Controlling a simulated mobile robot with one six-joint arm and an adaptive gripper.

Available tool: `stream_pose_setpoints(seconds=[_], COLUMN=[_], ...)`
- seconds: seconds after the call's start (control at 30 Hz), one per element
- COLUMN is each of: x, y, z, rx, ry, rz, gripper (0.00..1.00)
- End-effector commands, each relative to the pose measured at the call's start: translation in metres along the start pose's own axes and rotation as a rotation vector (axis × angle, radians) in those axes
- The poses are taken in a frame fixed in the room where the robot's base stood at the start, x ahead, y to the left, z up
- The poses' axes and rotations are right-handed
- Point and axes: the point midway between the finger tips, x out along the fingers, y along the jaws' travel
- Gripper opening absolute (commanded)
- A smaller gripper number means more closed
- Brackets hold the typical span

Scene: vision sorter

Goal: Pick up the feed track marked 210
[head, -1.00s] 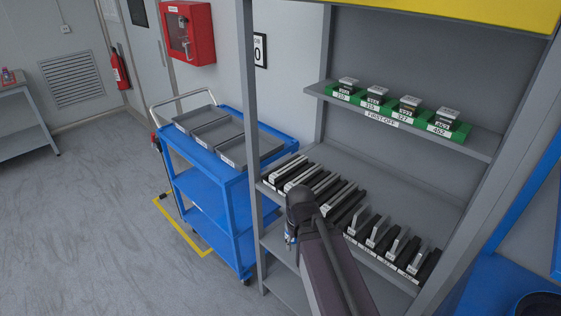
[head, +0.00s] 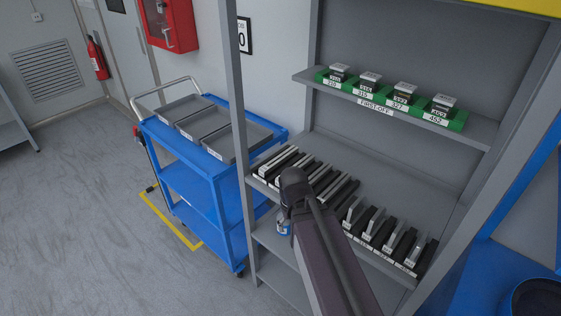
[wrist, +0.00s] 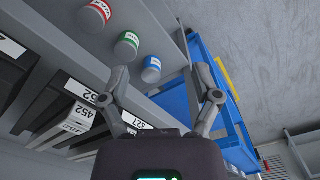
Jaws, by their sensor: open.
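Black and grey feed tracks (head: 327,184) stand in a row on the middle shelf (head: 385,196). Their labels are too small to read in the head view, so I cannot tell which is marked 210. In the wrist view, tilted, a label reading 452 (wrist: 77,128) and another that looks like 327 (wrist: 136,120) show on the tracks and shelf edge. My gripper (wrist: 160,84) is open and empty, in front of the shelf edge. In the head view my arm hides the gripper and part of the track row.
Green first-off holders (head: 390,101) sit on the upper shelf; the leftmost seems marked 210. Red (wrist: 97,12), green (wrist: 127,42) and blue (wrist: 151,68) labelled cans stand on a lower shelf. A blue cart (head: 190,178) with grey trays is left of the rack's upright (head: 240,150).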

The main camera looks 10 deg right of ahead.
Motion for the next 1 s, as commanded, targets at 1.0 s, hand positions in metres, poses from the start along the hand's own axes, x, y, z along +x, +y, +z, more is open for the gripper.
stream_pose_setpoints(seconds=[1.0], x=[-0.031], y=[-0.056], z=[-0.182], rx=[-1.545], ry=[-0.334], rz=[0.978], gripper=[0.83])
